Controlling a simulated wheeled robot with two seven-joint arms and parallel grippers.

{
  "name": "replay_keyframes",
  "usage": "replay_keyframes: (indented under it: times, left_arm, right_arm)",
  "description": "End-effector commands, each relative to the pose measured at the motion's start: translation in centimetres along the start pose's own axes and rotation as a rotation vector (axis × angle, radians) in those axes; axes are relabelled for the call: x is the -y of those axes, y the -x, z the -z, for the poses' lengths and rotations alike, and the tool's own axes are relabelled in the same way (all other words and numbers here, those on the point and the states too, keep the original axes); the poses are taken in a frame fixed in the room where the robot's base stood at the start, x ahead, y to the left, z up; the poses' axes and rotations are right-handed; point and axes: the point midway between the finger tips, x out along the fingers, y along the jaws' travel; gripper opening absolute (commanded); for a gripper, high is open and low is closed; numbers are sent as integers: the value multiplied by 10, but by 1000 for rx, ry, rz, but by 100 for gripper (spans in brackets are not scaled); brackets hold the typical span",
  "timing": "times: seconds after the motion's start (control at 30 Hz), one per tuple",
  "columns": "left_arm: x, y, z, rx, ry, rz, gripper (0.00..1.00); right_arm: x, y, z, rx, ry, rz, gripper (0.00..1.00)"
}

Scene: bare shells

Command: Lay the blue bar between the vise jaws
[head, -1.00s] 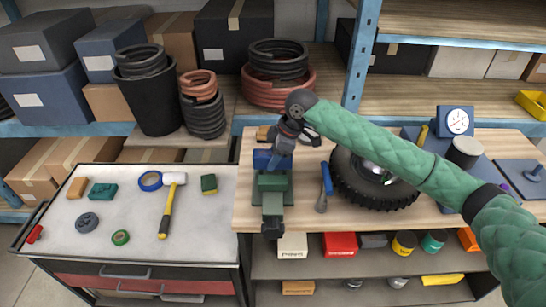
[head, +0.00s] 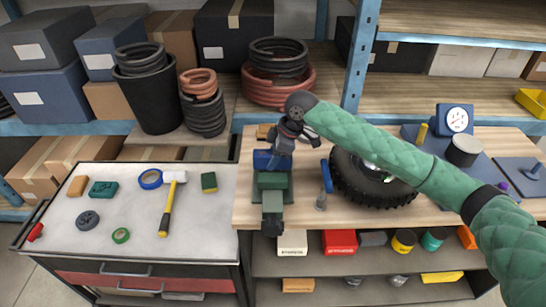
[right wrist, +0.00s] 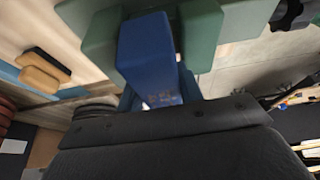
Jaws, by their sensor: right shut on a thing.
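The green vise (head: 272,187) stands at the left front of the wooden bench. The blue bar (head: 266,160) shows at the vise's far end in the head view. In the right wrist view the blue bar (right wrist: 147,55) lies with a green jaw (right wrist: 100,38) on its left and another green jaw (right wrist: 200,32) on its right. My right gripper (head: 282,147) is over the far end of the vise and shut on the bar. The fingertips are mostly hidden, and I cannot tell whether the bar rests on the vise. My left gripper is out of view.
A tyre (head: 372,180) and a blue-handled tool (head: 326,177) lie right of the vise, under or near my right arm. A tool cart (head: 130,230) with a hammer (head: 170,203) stands to the left. Coiled hoses (head: 278,75) are behind.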

Motion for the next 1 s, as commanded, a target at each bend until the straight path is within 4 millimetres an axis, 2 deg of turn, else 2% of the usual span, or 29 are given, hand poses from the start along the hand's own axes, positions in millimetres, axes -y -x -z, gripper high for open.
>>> replay_keyframes:
  times: [0.03, 1.0]
  left_arm:
    - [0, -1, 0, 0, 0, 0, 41]
    - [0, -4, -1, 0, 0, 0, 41]
  right_arm:
    - [4, -8, -4, 7, -3, 12, 0]
    - [6, -23, -11, 11, -6, 19, 0]
